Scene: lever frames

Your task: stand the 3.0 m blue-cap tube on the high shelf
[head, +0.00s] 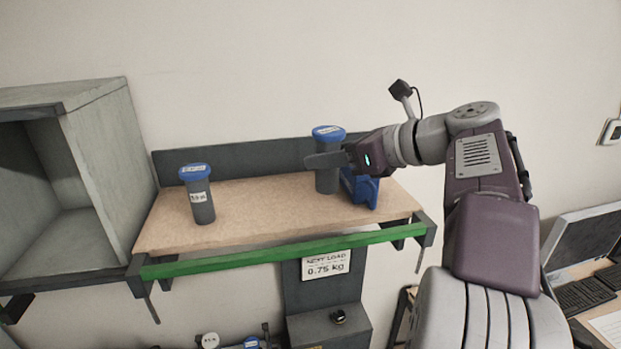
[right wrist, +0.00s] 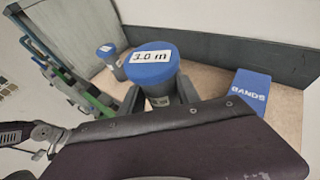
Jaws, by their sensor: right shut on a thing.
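The 3.0 m blue-cap tube (head: 326,182) is upright over the right part of the high shelf (head: 260,222). Its cap reads "3.0 m" in the right wrist view (right wrist: 150,66). My right gripper (head: 325,161) is shut on the tube's grey body just below the cap. The tube's foot shows against the shelf board; I cannot tell whether it touches. The gripper and wrist hide part of the tube. My left gripper is in neither view.
Another blue-cap tube (head: 201,200) stands on the shelf's left part. A blue box marked "BANDS" (right wrist: 250,94) is close right of the held tube. A green rail (head: 270,252) runs along the front edge. A grey open cabinet (head: 105,160) stands at left. The shelf's middle is clear.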

